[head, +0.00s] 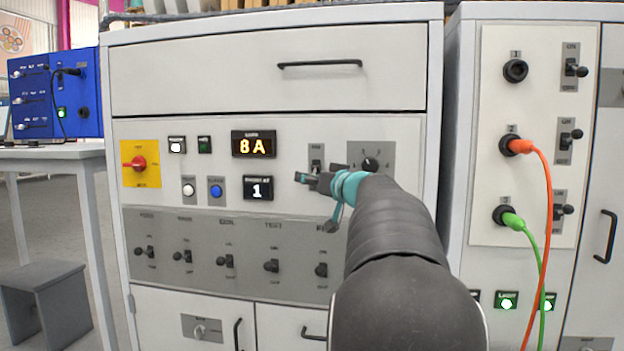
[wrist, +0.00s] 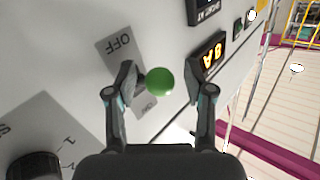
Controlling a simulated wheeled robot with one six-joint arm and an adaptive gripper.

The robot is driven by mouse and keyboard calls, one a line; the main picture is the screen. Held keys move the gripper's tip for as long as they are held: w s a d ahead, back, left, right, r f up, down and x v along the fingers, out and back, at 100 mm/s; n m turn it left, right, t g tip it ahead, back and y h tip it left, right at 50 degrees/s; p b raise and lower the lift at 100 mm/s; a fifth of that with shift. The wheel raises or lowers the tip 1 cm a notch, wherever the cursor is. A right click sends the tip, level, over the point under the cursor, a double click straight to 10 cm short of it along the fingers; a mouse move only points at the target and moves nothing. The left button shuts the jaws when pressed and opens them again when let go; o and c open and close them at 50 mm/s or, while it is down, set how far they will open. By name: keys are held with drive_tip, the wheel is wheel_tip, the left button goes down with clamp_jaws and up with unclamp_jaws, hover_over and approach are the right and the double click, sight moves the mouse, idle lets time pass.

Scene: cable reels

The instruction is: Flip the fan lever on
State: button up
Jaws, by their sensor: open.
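A toggle lever on a narrow grey plate (head: 316,153) sits on the white cabinet front, left of a rotary dial; its label is too small to read. In the wrist view the plate (wrist: 112,54) is marked OFF at one end and ON at the other. A green round tip (wrist: 160,81) stands out over this plate, between my fingers and closer to the left one. My gripper (wrist: 163,80) is open around it and appears to touch neither side. In the head view my gripper (head: 306,179) is at the plate and hides its lower part. Which way the lever leans is unclear.
The dial (head: 370,163) is close on the right, and the 8 A display (head: 254,144) on the left. A row of several toggle levers (head: 226,261) runs below, partly behind my arm. Orange (head: 541,190) and green (head: 530,245) cables hang at the right.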

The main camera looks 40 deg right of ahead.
clamp_jaws()
drive_tip(key=shift+r+p, duration=0.2)
drive_tip(key=shift+p, duration=0.15)
drive_tip(key=shift+r+m+g+p, duration=0.3)
drive_tip(key=shift+m+g+p, duration=0.1)
drive_tip(key=shift+p, duration=0.2)
drive_tip(key=shift+s+a+r+m+g+p, duration=0.1)
drive_tip(key=shift+r+m+g+p, duration=0.3)
drive_tip(key=shift+m+g+p, duration=0.45)
drive_tip(key=shift+r+m+g+y+p, duration=0.5)
drive_tip(key=shift+r+m+g+y, duration=0.15)
drive_tip(key=shift+g+y, duration=0.25)
drive_tip(key=shift+r+m+g+y, duration=0.65)
drive_tip(key=shift+m+g, duration=0.25)
drive_tip(key=shift+g, duration=0.15)
drive_tip(key=shift+r, duration=0.1)
